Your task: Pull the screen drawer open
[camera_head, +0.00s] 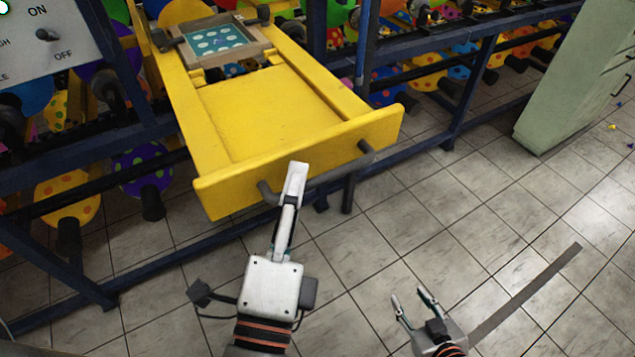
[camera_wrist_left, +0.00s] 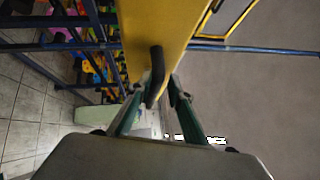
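The yellow screen drawer (camera_head: 270,110) extends out of the blue rack, with a framed teal screen (camera_head: 215,42) at its back. A dark bar handle (camera_head: 325,176) runs across its front panel. My left gripper (camera_head: 297,172) is at the handle, its fingers on either side of the bar. In the left wrist view the dark handle (camera_wrist_left: 156,72) sits between the two fingertips (camera_wrist_left: 161,84), which look closed on it; the exact contact is small. My right gripper (camera_head: 414,294) is open and empty, low over the floor, apart from the drawer.
The blue rack (camera_head: 480,75) holds several colourful balloon-like discs on dark rods on both sides of the drawer. A pale green cabinet (camera_head: 575,80) stands at the right. A grey ON/OFF panel (camera_head: 50,35) is at the top left. The tiled floor (camera_head: 480,200) before the drawer is clear.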

